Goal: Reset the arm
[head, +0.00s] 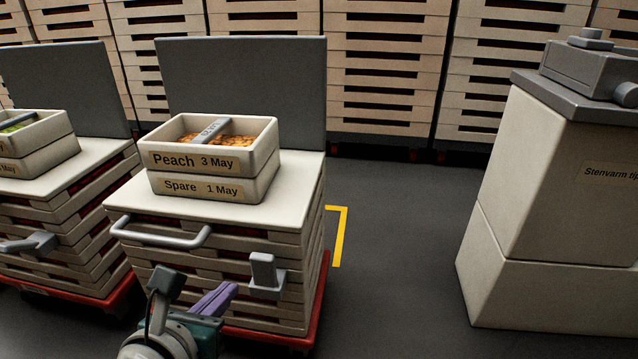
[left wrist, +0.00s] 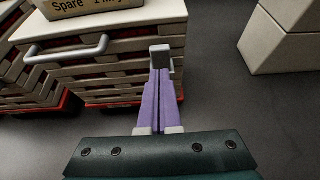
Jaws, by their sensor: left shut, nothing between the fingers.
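My left gripper (head: 228,292) is low in front of the middle cart in the head view, with its purple fingers shut. In the left wrist view the purple fingers (left wrist: 160,78) lie side by side with nothing between them. Their tips point towards a grey bracket (head: 265,275) on the cart's front, which also shows in the left wrist view (left wrist: 162,58). In the head view the tips look apart from the bracket. My right gripper is in neither view.
The middle cart (head: 130,215) carries two stacked boxes, the upper one labelled Peach (head: 222,161) and the lower Spare (head: 210,189). A similar cart (head: 60,182) stands left. A tall beige cabinet (head: 545,175) stands right. Dark open floor (head: 400,250) lies between.

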